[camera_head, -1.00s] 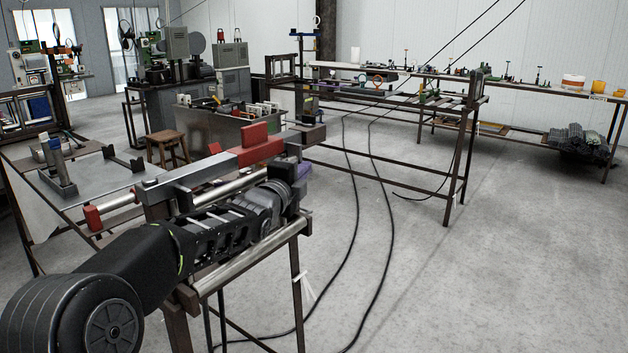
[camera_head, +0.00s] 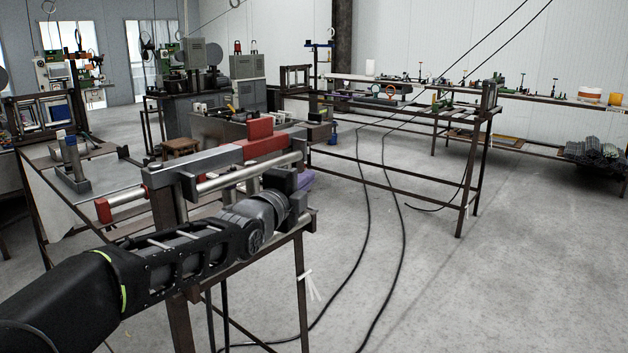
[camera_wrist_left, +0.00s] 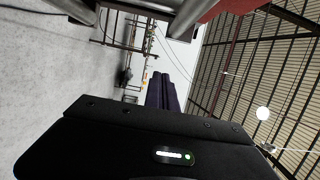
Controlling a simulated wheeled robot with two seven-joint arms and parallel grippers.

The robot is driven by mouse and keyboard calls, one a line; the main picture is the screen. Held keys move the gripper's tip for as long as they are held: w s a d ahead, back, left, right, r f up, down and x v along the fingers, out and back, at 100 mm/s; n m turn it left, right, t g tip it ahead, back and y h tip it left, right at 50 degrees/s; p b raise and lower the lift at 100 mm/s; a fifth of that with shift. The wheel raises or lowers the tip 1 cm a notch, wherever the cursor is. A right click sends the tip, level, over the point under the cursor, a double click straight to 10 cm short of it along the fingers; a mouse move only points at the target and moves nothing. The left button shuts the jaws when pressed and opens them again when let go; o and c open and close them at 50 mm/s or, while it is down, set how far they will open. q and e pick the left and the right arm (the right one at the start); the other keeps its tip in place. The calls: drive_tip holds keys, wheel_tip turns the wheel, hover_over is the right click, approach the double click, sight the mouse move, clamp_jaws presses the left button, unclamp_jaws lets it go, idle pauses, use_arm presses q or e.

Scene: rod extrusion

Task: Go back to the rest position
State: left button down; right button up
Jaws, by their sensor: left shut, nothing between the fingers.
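My left arm comes in from the lower left in the head view. It lies in front of the rod fixture, a steel frame with a red block (camera_head: 267,137) and a bright metal rod (camera_head: 222,183). The purple fingers of my left gripper (camera_head: 305,179) show only partly behind my wrist, at the fixture's right end. In the left wrist view the dark purple fingers (camera_wrist_left: 165,92) are together and hold nothing. Metal bars of the fixture (camera_wrist_left: 188,17) are close to them at the top of that view. I cannot tell if they touch. My right gripper is not seen.
The brown steel stand under the fixture (camera_head: 302,283) is close to my arm. A grey worktable (camera_head: 110,175) and a wooden stool (camera_head: 180,147) are at left. A long rack (camera_head: 400,191) stands behind. Black cables (camera_head: 362,200) cross the floor; the right floor is clear.

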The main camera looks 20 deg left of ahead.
use_arm(q)
drive_tip(key=shift+s+a, duration=0.2)
drive_tip(key=shift+s, duration=0.8)
